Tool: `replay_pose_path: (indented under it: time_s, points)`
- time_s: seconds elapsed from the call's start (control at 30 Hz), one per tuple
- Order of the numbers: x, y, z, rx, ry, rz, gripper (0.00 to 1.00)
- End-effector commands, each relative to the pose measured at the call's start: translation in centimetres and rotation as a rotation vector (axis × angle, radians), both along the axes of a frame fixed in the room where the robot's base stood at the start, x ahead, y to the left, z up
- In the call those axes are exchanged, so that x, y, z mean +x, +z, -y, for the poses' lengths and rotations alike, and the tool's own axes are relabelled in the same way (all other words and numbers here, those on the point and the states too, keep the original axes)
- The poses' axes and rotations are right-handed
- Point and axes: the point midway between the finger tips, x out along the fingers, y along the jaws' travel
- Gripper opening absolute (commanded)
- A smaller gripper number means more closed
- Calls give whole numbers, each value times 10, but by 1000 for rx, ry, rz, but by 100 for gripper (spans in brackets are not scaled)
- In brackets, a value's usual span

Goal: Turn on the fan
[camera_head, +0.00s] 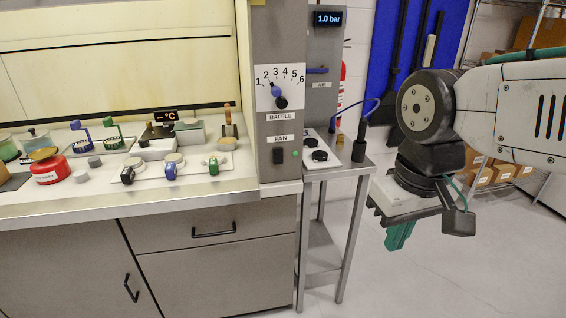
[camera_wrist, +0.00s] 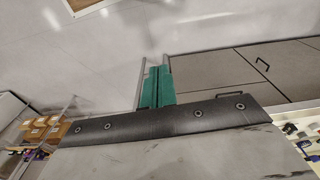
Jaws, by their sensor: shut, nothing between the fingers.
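The fan switch (camera_head: 278,155) is a dark block on the grey column of the fume cupboard, in the head view. It sits just below a white label reading FAN (camera_head: 281,138). A small green spot (camera_head: 295,153) shows to its right. My gripper (camera_head: 399,236) hangs in the air to the right of the small side table, well apart from the switch. Its green fingers point down and are together, with nothing between them. The fingers also show in the wrist view (camera_wrist: 157,87). The switch cannot be made out in the wrist view.
Above the switch is a BAFFLE dial (camera_head: 280,92) with a blue and black knob. A narrow side table (camera_head: 340,168) with dark round items and a blue cable stands between column and gripper. The worktop (camera_head: 120,210) holds several knobs and vessels. Open floor (camera_head: 430,285) lies below my gripper.

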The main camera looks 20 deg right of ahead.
Motion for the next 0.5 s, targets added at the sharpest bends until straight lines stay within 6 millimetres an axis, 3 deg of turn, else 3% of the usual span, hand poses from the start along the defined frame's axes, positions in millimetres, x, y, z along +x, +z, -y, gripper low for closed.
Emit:
replay_pose_path:
  time_s: [0.13, 0.27, 0.5]
  points:
    - [9, -21, 4, 49, -74, -115, 0]
    - [18, -41, -8, 175, -210, -226, 0]
    - [48, -68, -39, 459, -670, -452, 0]
